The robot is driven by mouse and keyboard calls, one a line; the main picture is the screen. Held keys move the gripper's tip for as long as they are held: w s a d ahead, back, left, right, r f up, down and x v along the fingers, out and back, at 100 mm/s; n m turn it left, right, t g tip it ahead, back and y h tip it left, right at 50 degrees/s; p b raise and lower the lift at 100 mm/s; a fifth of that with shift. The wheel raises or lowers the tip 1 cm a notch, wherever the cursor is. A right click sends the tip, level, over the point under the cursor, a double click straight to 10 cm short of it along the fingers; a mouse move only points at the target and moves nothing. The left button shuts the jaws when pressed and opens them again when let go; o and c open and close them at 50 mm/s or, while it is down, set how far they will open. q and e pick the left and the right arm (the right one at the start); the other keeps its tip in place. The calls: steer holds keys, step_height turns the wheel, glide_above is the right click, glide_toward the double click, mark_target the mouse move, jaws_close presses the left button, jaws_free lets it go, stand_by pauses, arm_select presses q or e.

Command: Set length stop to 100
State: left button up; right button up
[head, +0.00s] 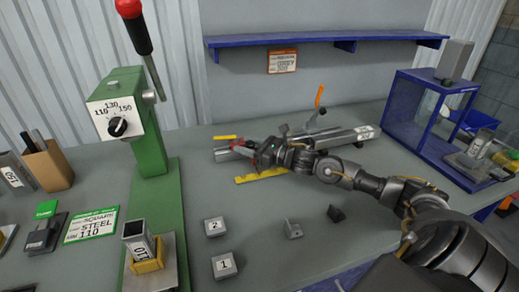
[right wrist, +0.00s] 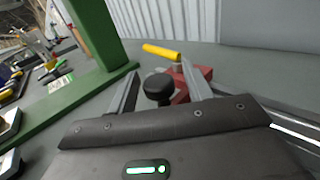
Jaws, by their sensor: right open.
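In the head view my right gripper (head: 262,153) is over the left end of the metal rail (head: 345,138) and hides most of the stop. A yellow scale (head: 262,175) lies in front of the rail; its numbers are too small to read. My left gripper is not in view.
A green press (head: 150,120) with a dial and red-knobbed lever stands at left. A card (head: 91,226) reads STEEL 110. A blue-framed enclosure (head: 408,108) stands at right.

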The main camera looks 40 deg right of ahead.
steer(key=v, duration=0.3)
steer(key=b+v, duration=0.1)
steer(key=v, duration=0.2)
steer(key=b+v, duration=0.1)
steer(key=v, duration=0.3)
steer(key=shift+d+f, duration=0.25)
steer(key=shift+f, duration=0.05)
